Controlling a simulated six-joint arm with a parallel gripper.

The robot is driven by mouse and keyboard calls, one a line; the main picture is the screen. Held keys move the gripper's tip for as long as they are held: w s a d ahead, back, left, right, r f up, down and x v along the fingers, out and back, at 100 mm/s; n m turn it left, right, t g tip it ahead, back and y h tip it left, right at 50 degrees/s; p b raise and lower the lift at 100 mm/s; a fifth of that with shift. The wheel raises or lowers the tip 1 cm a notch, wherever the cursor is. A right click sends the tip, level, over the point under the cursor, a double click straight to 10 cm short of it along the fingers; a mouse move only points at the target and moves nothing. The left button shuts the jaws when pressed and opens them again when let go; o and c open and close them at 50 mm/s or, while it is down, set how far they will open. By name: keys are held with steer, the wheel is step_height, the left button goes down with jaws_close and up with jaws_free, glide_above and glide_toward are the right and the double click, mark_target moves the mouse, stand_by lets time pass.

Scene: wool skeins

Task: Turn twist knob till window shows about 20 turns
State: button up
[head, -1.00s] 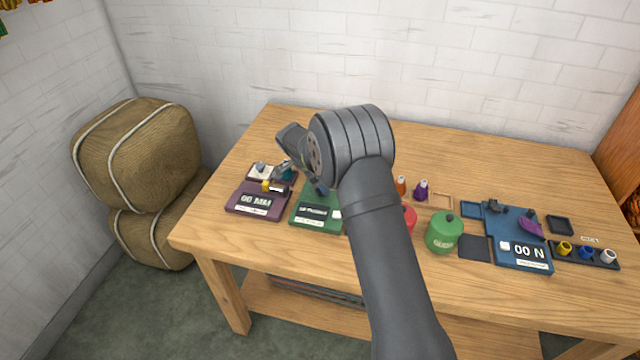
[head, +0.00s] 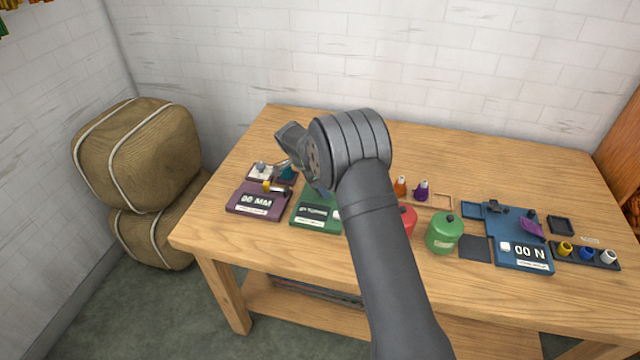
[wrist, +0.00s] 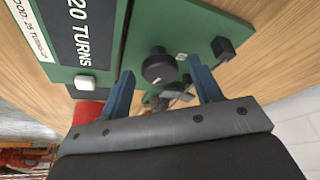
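The green twist tester (head: 316,226) stands on the table, left of the middle. In the wrist view its dark window (wrist: 70,28) reads "20 TURNS" and runs to the top edge. The black round twist knob (wrist: 158,66) sits on the green plate (wrist: 140,25). My gripper (wrist: 160,68) is open, its two blue fingers apart on either side of the knob in the wrist view, with gaps to it. I cannot tell how far the fingertips are above the plate. In the head view my arm hides the knob and most of the gripper.
A white button (wrist: 86,83) and a dark block (wrist: 223,48) are on the green plate. A purple device (head: 258,203) stands close on the left. A red canister (head: 408,219) and a green canister (head: 444,233) stand right of my arm; a blue device (head: 522,250) is farther right.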

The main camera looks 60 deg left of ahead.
steer(key=v, duration=1.7)
steer(key=shift+r, duration=0.2)
steer(key=x, duration=1.7)
steer(key=shift+w+f, duration=0.1)
steer(key=shift+f, duration=0.1)
steer(key=shift+r, duration=0.1)
